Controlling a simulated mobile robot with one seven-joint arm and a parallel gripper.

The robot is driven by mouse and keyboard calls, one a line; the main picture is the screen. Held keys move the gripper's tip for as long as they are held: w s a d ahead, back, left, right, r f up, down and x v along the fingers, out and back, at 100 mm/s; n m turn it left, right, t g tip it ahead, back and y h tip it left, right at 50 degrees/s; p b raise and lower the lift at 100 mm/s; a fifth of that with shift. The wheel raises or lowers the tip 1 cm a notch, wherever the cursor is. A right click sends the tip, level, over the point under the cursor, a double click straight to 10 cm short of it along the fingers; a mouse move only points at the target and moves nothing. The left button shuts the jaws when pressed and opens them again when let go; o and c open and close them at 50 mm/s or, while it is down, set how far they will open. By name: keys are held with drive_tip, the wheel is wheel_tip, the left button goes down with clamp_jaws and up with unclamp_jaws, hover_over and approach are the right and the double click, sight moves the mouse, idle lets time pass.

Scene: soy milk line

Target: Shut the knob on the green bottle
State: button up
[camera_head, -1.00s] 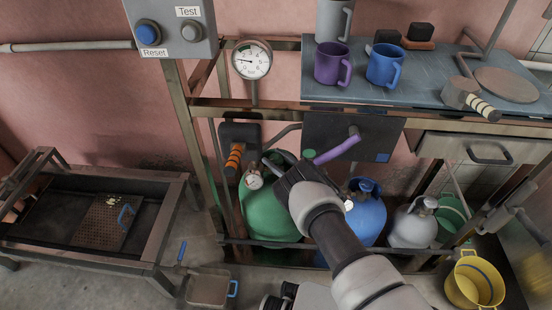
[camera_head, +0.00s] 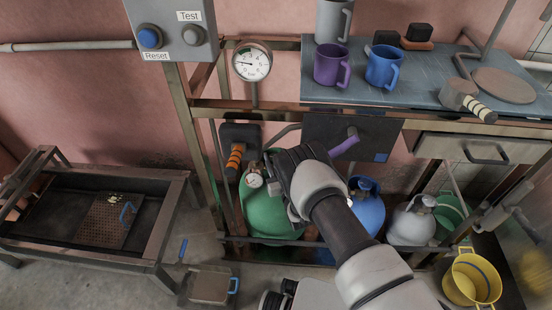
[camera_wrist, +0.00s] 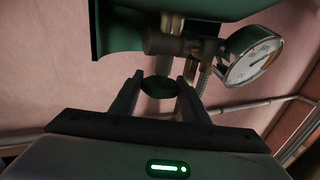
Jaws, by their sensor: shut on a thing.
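The green bottle (camera_head: 265,217) stands in the rack under the bench, and its valve end shows at the top of the wrist view (camera_wrist: 190,12). Its dark green knob (camera_wrist: 160,88) sits between my two fingers in the wrist view, below the brass valve body. My gripper (camera_wrist: 160,80) is shut on this knob. In the head view my wrist and arm cover the bottle's top right side, and the knob is hidden there.
A small round gauge (camera_wrist: 253,57) sits on the valve right beside my fingers, with a hose near it. A blue bottle (camera_head: 368,212) and a grey bottle (camera_head: 411,225) stand to the right. An orange-striped handle (camera_head: 235,160) is just left of the green bottle.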

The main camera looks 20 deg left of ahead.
drive_tip(key=shift+f, duration=0.1)
drive_tip(key=o, duration=1.1)
drive_tip(key=shift+c, duration=0.2)
drive_tip(key=shift+s, duration=0.1)
drive_tip(key=p+v, duration=0.4)
drive_tip(key=v, duration=1.3)
drive_tip(key=shift+d, duration=0.15)
drive_tip(key=shift+s, duration=0.2)
